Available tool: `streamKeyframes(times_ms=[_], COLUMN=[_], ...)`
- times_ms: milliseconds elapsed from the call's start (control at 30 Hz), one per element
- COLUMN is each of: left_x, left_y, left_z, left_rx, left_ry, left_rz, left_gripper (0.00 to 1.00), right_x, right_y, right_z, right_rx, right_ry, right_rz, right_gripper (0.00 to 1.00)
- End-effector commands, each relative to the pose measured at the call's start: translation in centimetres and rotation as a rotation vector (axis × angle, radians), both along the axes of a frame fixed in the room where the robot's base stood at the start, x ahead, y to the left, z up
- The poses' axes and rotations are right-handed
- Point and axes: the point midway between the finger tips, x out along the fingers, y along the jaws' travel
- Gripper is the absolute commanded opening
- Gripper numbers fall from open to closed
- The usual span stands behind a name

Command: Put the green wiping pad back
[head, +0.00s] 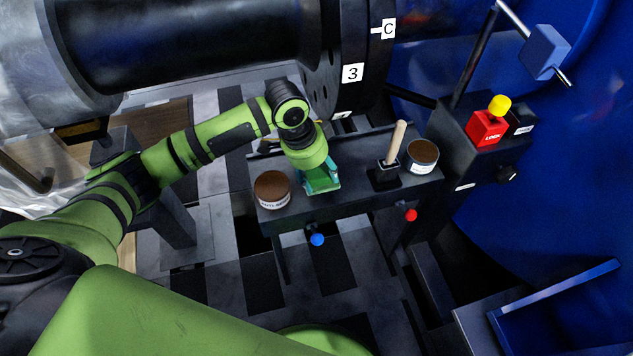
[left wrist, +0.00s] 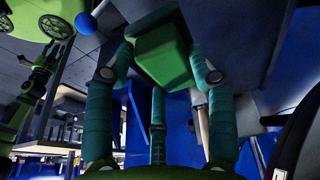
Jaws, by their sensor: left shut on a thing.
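The green wiping pad (left wrist: 163,48) is between the teal fingers of my left gripper (left wrist: 160,60) in the left wrist view, and the gripper is shut on it. In the head view the left gripper (head: 322,170) points down over the dark shelf (head: 345,206), between two jars. A green edge of the pad (head: 323,186) shows below the fingers there. I cannot tell whether the pad touches the shelf. The fingers hide part of the pad and the spot under it. My right gripper is not in view.
A brown-lidded jar (head: 272,189) stands left of the gripper. A wooden-handled tool (head: 396,143) stands in a black holder (head: 384,179) to the right, beside another jar (head: 422,156). A large dark flange (head: 345,50) hangs close behind. A red lock box (head: 487,127) is farther right.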

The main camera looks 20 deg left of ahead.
Motion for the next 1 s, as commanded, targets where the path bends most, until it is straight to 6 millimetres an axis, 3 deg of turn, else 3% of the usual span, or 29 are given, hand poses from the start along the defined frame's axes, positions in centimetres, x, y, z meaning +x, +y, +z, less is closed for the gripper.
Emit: streamKeyframes(times_ms=[167, 400, 767, 800, 833, 1000], left_x=[0.1, 0.1, 0.1, 0.1, 0.1, 0.1], left_y=[0.4, 0.4, 0.4, 0.4, 0.4, 0.4], left_z=[-1.0, -4.2, -4.5, -4.5, -4.5, -4.5], left_rx=[-0.001, -0.001, -0.001, -0.001, 0.000, 0.000], left_ry=[0.000, -0.001, -0.002, -0.003, -0.003, -0.001], left_rz=[0.000, 0.000, 0.000, 0.001, 0.000, 0.000], left_gripper=[0.29, 0.29, 0.29, 0.68, 0.79, 0.79], right_x=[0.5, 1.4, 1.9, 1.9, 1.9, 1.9], right_y=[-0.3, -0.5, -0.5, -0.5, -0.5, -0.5], right_z=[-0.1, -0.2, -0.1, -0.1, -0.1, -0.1], right_rx=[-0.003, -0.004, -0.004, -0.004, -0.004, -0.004], right_ry=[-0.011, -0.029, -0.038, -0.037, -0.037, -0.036], right_rz=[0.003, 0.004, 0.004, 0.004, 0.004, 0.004], right_gripper=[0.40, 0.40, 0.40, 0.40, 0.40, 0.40])
